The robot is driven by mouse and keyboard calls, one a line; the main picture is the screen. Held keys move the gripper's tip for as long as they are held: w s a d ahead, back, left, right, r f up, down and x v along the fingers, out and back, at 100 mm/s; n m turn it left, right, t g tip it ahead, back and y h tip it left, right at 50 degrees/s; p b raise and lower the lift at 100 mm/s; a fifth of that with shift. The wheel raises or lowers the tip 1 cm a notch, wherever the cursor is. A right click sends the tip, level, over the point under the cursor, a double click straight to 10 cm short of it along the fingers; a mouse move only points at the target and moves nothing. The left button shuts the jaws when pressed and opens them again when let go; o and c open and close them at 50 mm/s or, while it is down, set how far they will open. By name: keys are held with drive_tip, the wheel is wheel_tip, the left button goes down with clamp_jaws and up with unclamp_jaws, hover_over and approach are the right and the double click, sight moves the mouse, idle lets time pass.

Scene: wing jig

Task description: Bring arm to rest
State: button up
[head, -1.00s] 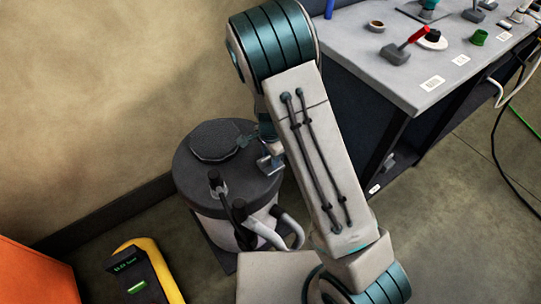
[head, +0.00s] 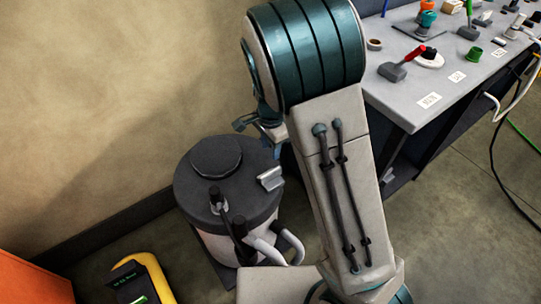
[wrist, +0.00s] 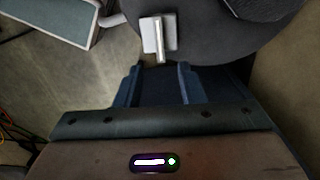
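My arm (head: 340,180) stands large in the middle of the head view, a pale link with dark cables and a teal joint on top. My gripper (head: 250,125) shows partly behind that joint, above the lid of a dark-topped drum (head: 205,190); much of it is hidden by the arm. In the wrist view my gripper (wrist: 158,72) has its two blue fingers apart with nothing between them. The drum lid (wrist: 225,15) and its pale metal clip (wrist: 158,35) lie beyond the fingertips.
A grey workbench (head: 405,105) with tools and small parts stands at right. An orange box (head: 30,275) and a yellow-and-black device (head: 140,285) are at lower left. A wall is behind the drum. Cables (head: 495,150) hang at the bench's right.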

drive_tip(key=shift+r, duration=0.55)
drive_tip(key=s+d+r+n+t+p, duration=0.1)
drive_tip(key=s+d+r+n, duration=0.4)
drive_tip(key=s+d+r, duration=0.2)
drive_tip(key=s+d+r+n+t, duration=0.1)
drive_tip(key=s+d+r+n, duration=0.5)
drive_tip(key=s+r, duration=0.3)
drive_tip(key=s, duration=0.2)
drive_tip(key=shift+s+d+r+t+p, duration=0.2)
drive_tip(key=shift+s+d+t+p, duration=0.2)
